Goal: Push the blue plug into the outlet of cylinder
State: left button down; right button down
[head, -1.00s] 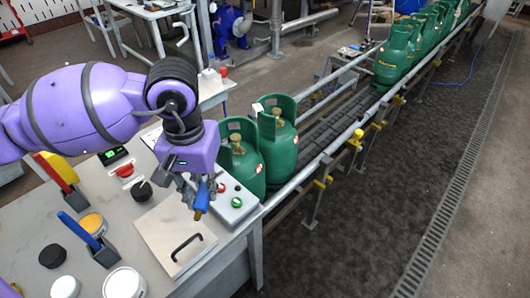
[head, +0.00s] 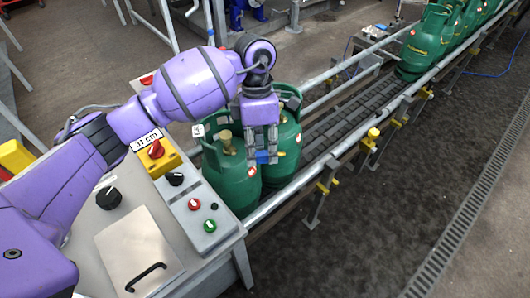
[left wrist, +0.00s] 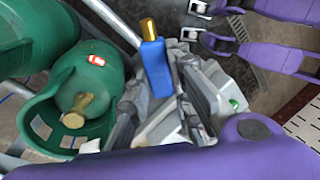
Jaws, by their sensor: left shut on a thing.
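My left gripper (head: 266,155) is shut on the blue plug (left wrist: 155,66), which has a brass-coloured tip. In the head view the plug (head: 264,160) is a small blue piece at the fingers, in front of the rear near cylinder (head: 288,140). The front near green cylinder (head: 232,182) stands just left of the gripper, with a brass valve (head: 226,141) inside its collar. In the left wrist view a green cylinder (left wrist: 107,82) with a brass valve (left wrist: 76,112) lies left of the plug, apart from it. My right gripper is not seen.
The conveyor (head: 350,118) runs to the upper right, with side rails and more green cylinders (head: 425,45) at its far end. A workbench with a control box (head: 198,205) and a handled panel (head: 138,252) stands at the lower left.

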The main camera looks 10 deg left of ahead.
pick_arm(q)
jog(key=w+a+f+n+t+h+b, duration=0.1)
jog(key=w+a+f+n+t, duration=0.1)
jog(key=f+n, duration=0.6)
jog(key=w+a+f+n+t+h+b, duration=0.1)
jog(key=f+n+t, duration=0.4)
jog(key=n, duration=1)
notch_tip(320, 180, down, 3)
jog(key=shift+w+a+n+h, duration=0.35)
jog(key=shift+w+a, duration=0.25)
jog(key=shift+a, duration=0.6)
jog(key=shift+w+a, duration=0.7)
jog(key=shift+a, duration=0.15)
